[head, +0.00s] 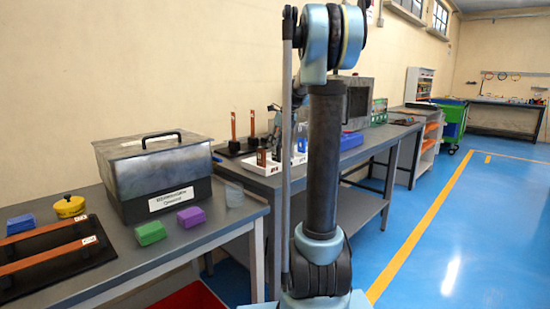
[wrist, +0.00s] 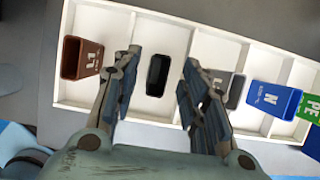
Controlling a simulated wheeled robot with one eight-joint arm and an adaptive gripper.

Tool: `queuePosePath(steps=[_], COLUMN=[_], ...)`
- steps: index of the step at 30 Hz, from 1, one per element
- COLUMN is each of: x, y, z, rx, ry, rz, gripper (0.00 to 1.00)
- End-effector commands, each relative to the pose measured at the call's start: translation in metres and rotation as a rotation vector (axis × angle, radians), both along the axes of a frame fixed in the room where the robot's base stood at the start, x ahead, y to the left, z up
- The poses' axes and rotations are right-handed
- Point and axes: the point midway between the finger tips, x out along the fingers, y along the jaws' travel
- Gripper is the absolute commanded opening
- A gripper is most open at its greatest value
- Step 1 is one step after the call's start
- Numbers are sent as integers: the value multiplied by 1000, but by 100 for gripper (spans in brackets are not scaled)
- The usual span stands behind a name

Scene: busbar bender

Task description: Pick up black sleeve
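The black sleeve (wrist: 157,75) stands in a compartment of the white divided tray (wrist: 103,20) in the wrist view. My gripper (wrist: 161,60) is open, with one finger on each side of the black sleeve. A gap shows between the sleeve and each finger, so it is not gripped. I cannot tell how far above the tray the fingertips are. In the head view the white tray (head: 258,168) is partly hidden behind my arm, and I cannot make out the black sleeve there.
A brown sleeve (wrist: 82,58) is left of my gripper. A grey sleeve (wrist: 237,92) is close to the right finger, then a blue sleeve (wrist: 272,98) and a green one (wrist: 309,107). In the head view, a large dark box (head: 150,180) stands on the nearer table.

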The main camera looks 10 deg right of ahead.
Motion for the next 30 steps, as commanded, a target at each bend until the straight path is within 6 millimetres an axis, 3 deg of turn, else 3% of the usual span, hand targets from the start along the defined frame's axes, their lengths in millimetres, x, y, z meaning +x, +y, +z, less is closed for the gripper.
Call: queuePosePath(steps=[8, 18, 27, 30], x=[5, 15, 16, 16], y=[4, 14, 14, 14], z=[-17, -55, -58, -58], rx=[0, 0, 0, 0], ry=[0, 0, 0, 0], rz=[0, 1, 0, 0], gripper=[40, 40, 40, 21])
